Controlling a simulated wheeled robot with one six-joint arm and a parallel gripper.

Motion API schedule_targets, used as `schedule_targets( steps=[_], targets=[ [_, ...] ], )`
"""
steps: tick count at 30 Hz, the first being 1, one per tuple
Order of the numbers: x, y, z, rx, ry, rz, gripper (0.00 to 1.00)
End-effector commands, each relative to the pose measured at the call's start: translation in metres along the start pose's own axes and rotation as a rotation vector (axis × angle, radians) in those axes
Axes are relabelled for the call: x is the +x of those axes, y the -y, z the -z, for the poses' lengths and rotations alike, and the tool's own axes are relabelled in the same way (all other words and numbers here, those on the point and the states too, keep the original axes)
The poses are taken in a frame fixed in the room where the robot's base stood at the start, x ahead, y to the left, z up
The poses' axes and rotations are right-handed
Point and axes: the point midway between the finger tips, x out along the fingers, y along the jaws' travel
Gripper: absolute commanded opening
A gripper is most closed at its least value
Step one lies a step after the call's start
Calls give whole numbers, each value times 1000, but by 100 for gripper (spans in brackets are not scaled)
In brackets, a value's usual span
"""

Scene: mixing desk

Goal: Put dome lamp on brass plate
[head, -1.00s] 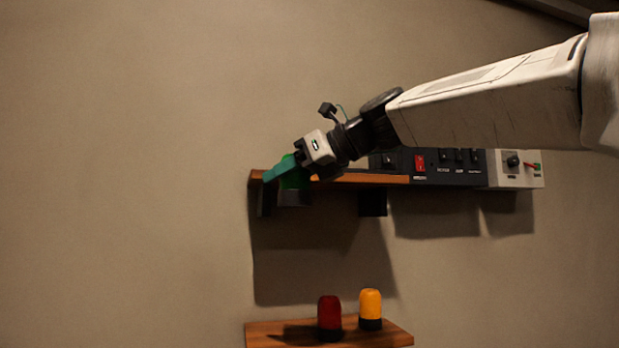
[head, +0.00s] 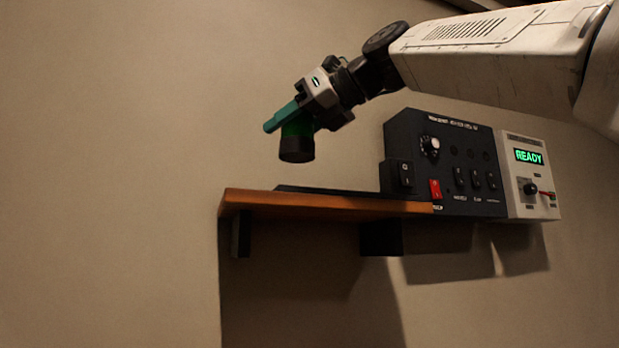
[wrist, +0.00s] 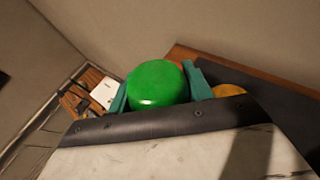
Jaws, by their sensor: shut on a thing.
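A green dome lamp with a black base (head: 297,148) is held in my gripper (head: 287,121), above the left part of the wooden shelf and clear of it. Its round green top (wrist: 158,84) faces the wrist camera, between my two teal fingers, which are shut on it. A golden-yellow disc (wrist: 229,90), which looks like the brass plate, lies to the right of the lamp in the wrist view, partly hidden by my gripper. The plate cannot be made out in the head view.
The wooden shelf (head: 330,205) carries a thin dark mat (head: 335,191). A black control box (head: 450,150) with switches and a red rocker stands right of the mat. Beside it is a pale panel (head: 533,185) with a lit READY display. Air left of the shelf is free.

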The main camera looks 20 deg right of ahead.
Motion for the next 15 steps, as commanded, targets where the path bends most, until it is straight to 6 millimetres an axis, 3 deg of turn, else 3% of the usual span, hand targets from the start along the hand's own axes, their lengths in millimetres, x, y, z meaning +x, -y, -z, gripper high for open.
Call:
schedule_targets(
  steps=[3,9,15],
  targets=[
    [8,35,1,5,-1,4,17],
    [16,83,2,3,0,4,17],
    [20,104,2,1,2,3,17]
  ],
)
